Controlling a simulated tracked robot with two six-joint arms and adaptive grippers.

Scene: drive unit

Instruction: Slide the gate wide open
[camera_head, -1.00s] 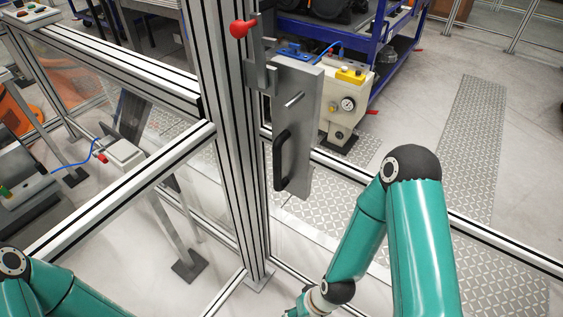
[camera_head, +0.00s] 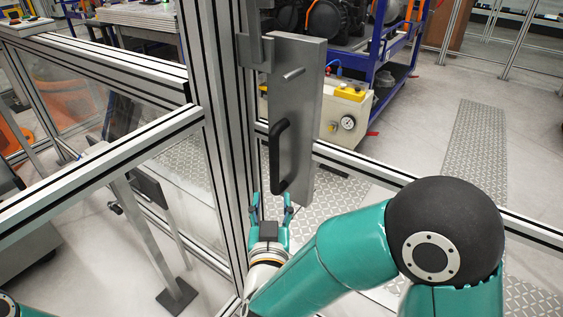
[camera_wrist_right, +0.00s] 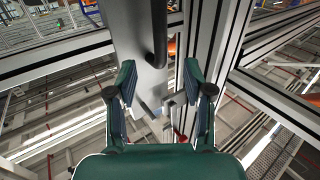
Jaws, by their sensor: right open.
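The gate's grey metal plate (camera_head: 297,100) stands upright beside the aluminium post and bears a black bar handle (camera_head: 278,155). My right gripper (camera_head: 271,200) is open, pointing up, with its fingertips near the handle's lower end. In the right wrist view the open fingers (camera_wrist_right: 160,82) are spread apart with nothing between them that I can tell is held. The black handle (camera_wrist_right: 158,35) shows ahead of them, and the plate (camera_wrist_right: 130,30) lies behind it. Whether the fingers touch the plate is unclear. My left gripper is out of view.
A thick aluminium post (camera_head: 213,120) stands just left of the handle. A horizontal rail (camera_head: 375,168) runs right from the plate's lower part. Beyond the fence are a beige unit with a gauge (camera_head: 345,115) and a blue cart (camera_head: 395,50).

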